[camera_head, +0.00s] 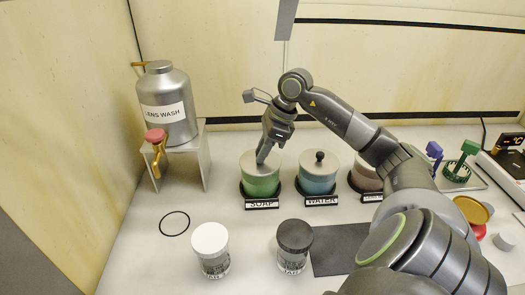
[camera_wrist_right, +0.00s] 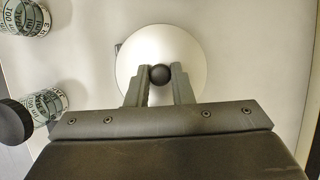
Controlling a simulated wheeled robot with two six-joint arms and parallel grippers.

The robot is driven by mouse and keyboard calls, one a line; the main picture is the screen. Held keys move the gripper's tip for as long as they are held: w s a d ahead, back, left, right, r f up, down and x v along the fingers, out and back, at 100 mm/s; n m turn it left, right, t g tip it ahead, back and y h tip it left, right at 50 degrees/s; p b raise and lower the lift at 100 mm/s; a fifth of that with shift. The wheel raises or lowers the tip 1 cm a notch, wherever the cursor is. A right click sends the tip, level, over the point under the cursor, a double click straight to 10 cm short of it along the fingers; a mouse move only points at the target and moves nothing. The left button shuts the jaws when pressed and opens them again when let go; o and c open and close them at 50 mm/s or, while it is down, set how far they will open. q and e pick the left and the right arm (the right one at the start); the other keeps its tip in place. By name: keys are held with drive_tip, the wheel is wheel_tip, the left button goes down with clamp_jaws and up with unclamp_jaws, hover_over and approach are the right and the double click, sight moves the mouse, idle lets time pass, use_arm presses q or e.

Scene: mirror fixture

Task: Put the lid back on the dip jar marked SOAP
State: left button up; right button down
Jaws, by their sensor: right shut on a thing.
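The dip jar marked SOAP (camera_head: 262,186) holds green liquid and stands upright in a black labelled holder. Its pale grey lid (camera_head: 247,164) is at the jar's mouth, and looks level; I cannot tell whether it is fully seated. My right gripper (camera_head: 263,158) reaches down from above and is shut on the lid's knob. In the right wrist view, the two fingertips (camera_wrist_right: 158,72) flank the round black knob (camera_wrist_right: 160,75) on the lid (camera_wrist_right: 137,60). The head view hides the knob behind the fingers. My left gripper is not in view.
The lidded WATER jar (camera_head: 318,184) stands close right, with another jar (camera_head: 364,178) beyond. Two small jars, white-capped (camera_head: 210,240) and dark-capped (camera_head: 295,236), stand in front. A LENS WASH can (camera_head: 165,100) is on a stand at left. A black ring (camera_head: 174,212) lies on the table.

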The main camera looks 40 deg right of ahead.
drive_tip(key=shift+b, duration=0.4)
idle(0.6)
idle(0.3)
drive_tip(key=c, duration=0.7)
unclamp_jaws()
drive_tip(key=shift+r+p, duration=1.7)
drive_tip(key=shift+r, duration=1.8)
drive_tip(key=shift+c, duration=0.5)
clamp_jaws()
